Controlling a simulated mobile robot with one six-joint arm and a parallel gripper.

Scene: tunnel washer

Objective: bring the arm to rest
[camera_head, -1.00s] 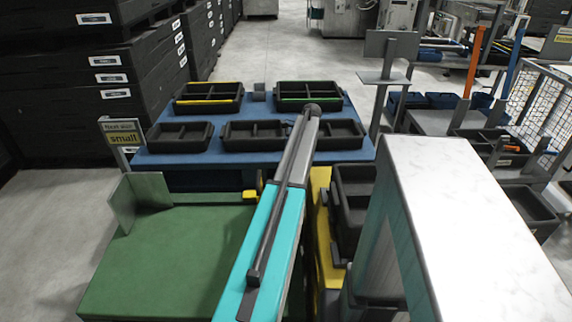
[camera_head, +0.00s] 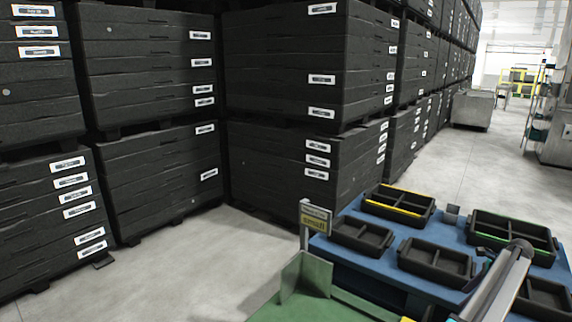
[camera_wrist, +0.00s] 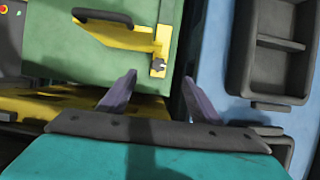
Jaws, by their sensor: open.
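My arm shows at the lower right of the head view, reaching over the blue table (camera_head: 437,292); most of it is cut off by the picture edge. My gripper (camera_wrist: 158,92) shows in the wrist view. Its two purple-grey fingers stand apart with nothing between them. Below the fingers are a green surface (camera_wrist: 50,40) with a yellow bracket (camera_wrist: 125,35) and, to the right, a blue surface (camera_wrist: 215,60) bearing a black two-compartment tray (camera_wrist: 238,60). The gripper's tips do not show in the head view.
Several black trays, such as a yellow-edged one (camera_head: 398,205) and a green-edged one (camera_head: 512,238), stand on the blue table. A sign (camera_head: 316,219) stands at its left corner. Stacked black crates (camera_head: 300,70) fill the left and back. Bare floor (camera_head: 190,270) lies between.

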